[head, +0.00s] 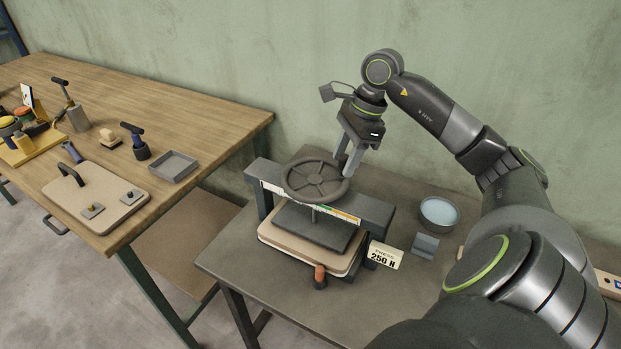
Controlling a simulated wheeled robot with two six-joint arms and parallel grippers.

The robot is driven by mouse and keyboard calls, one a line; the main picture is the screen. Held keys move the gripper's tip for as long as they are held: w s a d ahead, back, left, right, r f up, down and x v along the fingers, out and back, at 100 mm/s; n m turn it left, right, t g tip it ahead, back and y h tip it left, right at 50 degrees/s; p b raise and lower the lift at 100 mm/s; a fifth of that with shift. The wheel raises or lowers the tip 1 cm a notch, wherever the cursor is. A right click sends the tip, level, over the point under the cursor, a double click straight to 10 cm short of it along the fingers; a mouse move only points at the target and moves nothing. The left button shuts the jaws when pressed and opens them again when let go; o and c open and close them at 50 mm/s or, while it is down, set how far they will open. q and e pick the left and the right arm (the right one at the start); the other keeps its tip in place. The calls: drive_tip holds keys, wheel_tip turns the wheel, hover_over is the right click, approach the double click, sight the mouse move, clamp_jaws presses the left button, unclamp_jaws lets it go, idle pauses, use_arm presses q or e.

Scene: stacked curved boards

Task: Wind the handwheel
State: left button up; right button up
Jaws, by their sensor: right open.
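The handwheel (318,181) is a dark round spoked wheel lying flat on top of a press frame (376,209). A screw runs down from it to a dark press plate (312,229), which lies over pale stacked boards (300,254). My right gripper (350,170) points down at the wheel's right rear rim. Its jaws are open, and the fingertips are at or very near the rim; contact cannot be told. My left gripper is not in view.
A card reading 250 N (385,256), a grey block (425,246) and a round bowl (439,213) stand right of the press. A wooden workbench (215,115) at left holds several tools, a grey tray (173,167) and a handled board (97,200).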

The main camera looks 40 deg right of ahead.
drive_tip(key=shift+r+p, duration=1.6)
drive_tip(key=shift+r, duration=1.95)
drive_tip(key=shift+f, duration=0.1)
